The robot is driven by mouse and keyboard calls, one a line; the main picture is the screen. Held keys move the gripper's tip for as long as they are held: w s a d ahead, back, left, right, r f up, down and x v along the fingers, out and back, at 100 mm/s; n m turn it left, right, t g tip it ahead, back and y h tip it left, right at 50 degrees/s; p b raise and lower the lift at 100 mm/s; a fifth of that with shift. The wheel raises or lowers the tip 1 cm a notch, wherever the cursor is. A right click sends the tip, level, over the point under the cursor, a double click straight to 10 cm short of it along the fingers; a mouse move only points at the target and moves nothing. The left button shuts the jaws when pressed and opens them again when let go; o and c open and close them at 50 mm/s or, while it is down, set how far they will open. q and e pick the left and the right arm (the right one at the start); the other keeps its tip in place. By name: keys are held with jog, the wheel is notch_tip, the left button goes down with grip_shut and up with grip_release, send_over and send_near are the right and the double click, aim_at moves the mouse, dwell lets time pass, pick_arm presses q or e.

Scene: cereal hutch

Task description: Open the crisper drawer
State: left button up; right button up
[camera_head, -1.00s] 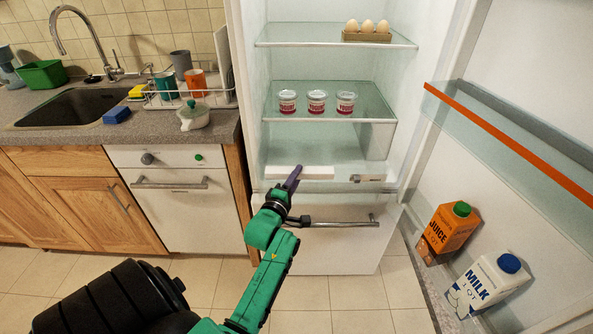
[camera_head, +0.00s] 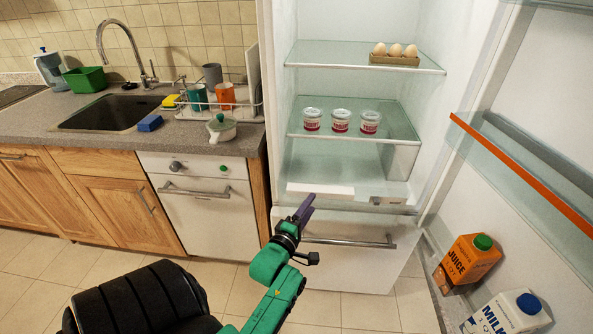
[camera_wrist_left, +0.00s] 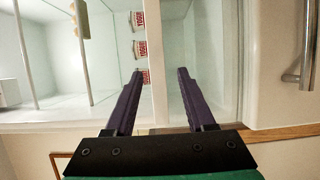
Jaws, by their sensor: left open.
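The fridge stands open. The crisper drawer (camera_head: 335,190) appears as a pale, partly clear front low in the compartment, below the glass shelf; it looks shut. A small grey-white piece, perhaps its handle (camera_head: 388,201), shows at its right. My left gripper (camera_head: 306,206) is in front of the compartment's lower left edge and hides part of it. In the left wrist view my left gripper (camera_wrist_left: 160,74) has its two purple fingers apart with nothing between them. I cannot tell any contact with the drawer. My right gripper is not in view.
Yogurt cups (camera_head: 340,121) stand on the glass shelf, with eggs (camera_head: 394,54) above. Below is a white drawer with a bar handle (camera_head: 350,242). The open door on the right holds a juice carton (camera_head: 468,262) and a milk carton (camera_head: 508,314). A counter is left.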

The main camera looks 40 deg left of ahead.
pick_arm(q)
jog(key=p+v, duration=0.3)
jog(key=v, duration=0.6)
jog(key=s+d+f+m+g+h, duration=0.2)
jog(key=s+d+f+m+g, duration=0.15)
jog(key=f, duration=0.65)
jog(key=s+d+f+m+g+h, duration=0.1)
jog(key=s+d+f+m+g, duration=0.15)
jog(key=f+m, duration=0.45)
jog(key=s+d+f+m+g+h, duration=0.2)
jog(key=s+d+f+m+g, duration=0.15)
jog(key=f, duration=0.85)
jog(key=s+a+f+m+g, duration=0.1)
jog(key=s+f+m+g, duration=0.2)
jog(key=s, duration=0.6)
jog(key=s+a+f+m+g, duration=0.1)
jog(key=s+f+m+g, duration=0.3)
jog(key=s, duration=0.5)
notch_tip(320, 180, down, 4)
jog(key=m, duration=0.2)
jog(key=shift+a+m, duration=0.15)
jog(key=shift+m, duration=0.15)
